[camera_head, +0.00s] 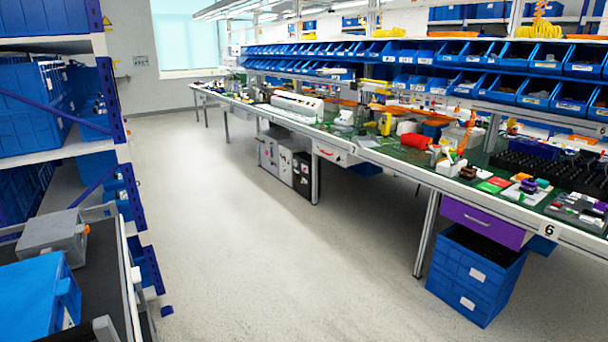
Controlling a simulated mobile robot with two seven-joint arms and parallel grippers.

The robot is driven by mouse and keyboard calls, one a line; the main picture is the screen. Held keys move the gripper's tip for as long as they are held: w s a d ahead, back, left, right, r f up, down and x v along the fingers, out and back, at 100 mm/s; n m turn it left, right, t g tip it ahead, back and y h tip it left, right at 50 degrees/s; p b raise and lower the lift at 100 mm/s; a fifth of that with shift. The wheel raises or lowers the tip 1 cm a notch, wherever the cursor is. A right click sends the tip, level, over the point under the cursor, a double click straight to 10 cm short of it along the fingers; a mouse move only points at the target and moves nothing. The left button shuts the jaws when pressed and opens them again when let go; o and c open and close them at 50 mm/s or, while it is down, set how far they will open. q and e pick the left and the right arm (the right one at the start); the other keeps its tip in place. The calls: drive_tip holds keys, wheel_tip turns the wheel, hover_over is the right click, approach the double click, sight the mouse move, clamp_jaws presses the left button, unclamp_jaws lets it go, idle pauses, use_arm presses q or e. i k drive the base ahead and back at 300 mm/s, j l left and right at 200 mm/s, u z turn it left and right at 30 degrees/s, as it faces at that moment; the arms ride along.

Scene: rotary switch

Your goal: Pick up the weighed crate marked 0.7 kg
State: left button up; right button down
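No mark reading 0.7 kg is legible, so I cannot tell which crate it is. Stacked blue crates (470,290) with white labels stand on the floor under the right end of the workbench. Neither of my grippers is in view.
A long green-topped workbench (380,158) runs along the right, crowded with parts, with rows of blue bins (545,92) above. A blue-posted shelf rack (110,100) holding blue crates stands at the left. The grey floor (250,250) between them is clear.

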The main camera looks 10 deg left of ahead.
sight(120, 199)
drive_tip(key=i+l, duration=0.25)
drive_tip(key=l, duration=0.15)
drive_tip(key=i+l+z, duration=0.15)
drive_tip(key=l, duration=0.3)
drive_tip(key=i+l+u, duration=0.1)
drive_tip(key=i, duration=0.25)
drive_tip(key=i+l+u, duration=0.1)
drive_tip(key=i, duration=0.3)
drive_tip(key=i+l+u, duration=0.1)
drive_tip(key=i+l, duration=0.2)
drive_tip(key=i+u, duration=0.4)
drive_tip(key=i, duration=0.2)
drive_tip(key=i+u, duration=0.4)
drive_tip(key=i, duration=0.15)
drive_tip(key=i+u, duration=0.4)
drive_tip(key=i, duration=0.15)
drive_tip(key=i+l+u, duration=0.15)
drive_tip(key=i+u, duration=0.25)
drive_tip(key=i, duration=0.15)
drive_tip(key=i+u, duration=0.35)
drive_tip(key=i, duration=0.2)
drive_tip(key=i+u, duration=0.35)
drive_tip(key=i, duration=0.15)
